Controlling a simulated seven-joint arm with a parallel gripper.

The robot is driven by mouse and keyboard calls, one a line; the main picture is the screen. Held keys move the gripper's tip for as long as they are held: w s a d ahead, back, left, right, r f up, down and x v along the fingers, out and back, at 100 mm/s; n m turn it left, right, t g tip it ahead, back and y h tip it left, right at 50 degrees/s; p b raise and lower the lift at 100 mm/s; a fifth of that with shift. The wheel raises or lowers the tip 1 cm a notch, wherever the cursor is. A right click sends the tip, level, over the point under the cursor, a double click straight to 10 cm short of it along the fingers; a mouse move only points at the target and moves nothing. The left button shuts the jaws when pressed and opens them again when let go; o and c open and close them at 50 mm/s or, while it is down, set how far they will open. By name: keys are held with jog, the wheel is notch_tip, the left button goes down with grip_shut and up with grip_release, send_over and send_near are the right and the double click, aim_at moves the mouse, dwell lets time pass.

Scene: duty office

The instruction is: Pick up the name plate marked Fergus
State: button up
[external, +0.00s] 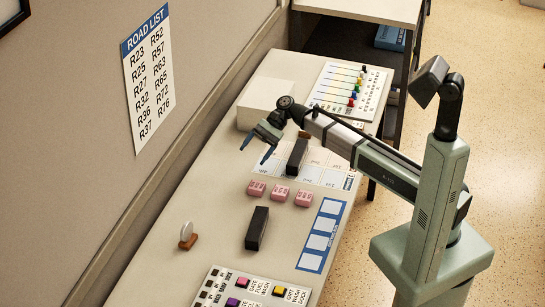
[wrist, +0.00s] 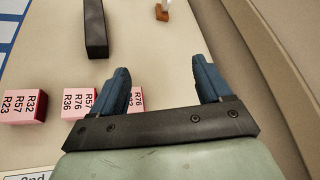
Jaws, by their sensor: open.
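Two dark bar-shaped plates lie on the long desk. One dark plate (external: 257,228) is in front of the pink blocks, and it also shows at the top of the wrist view (wrist: 95,30). The other dark plate (external: 297,155) lies farther back, beside my forearm, and is not seen in the wrist view. No name is readable on either plate, so I cannot tell which is marked Fergus. My gripper (external: 256,152) is open and empty above the desk, left of the farther plate.
Three pink blocks (external: 278,194) with road numbers sit between the plates. A small white disc on a brown stand (external: 187,236) is near the wall. A blue card with white squares (external: 320,236), a button panel (external: 250,290) and a white box (external: 265,100) are also on the desk.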

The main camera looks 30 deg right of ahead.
jog(key=s+a+f+m+g+h, duration=0.15)
jog(key=s+f+g+h, duration=0.3)
jog(key=s, duration=0.55)
send_near(258, 220)
jog(key=shift+s+a+f+n+y, duration=0.2)
jog(key=shift+s+a+f, duration=0.15)
jog(key=shift+s+a, duration=0.15)
jog(key=shift+s+a+f+n+y, duration=0.15)
jog(key=shift+s+a+f, duration=0.2)
jog(key=shift+s, duration=0.2)
jog(key=shift+x, duration=3.05)
jog(key=shift+s+d, duration=0.1)
jog(key=shift+d, duration=0.1)
jog(key=shift+c, duration=0.3)
jog(key=c, duration=1.2)
jog(key=shift+c, duration=0.2)
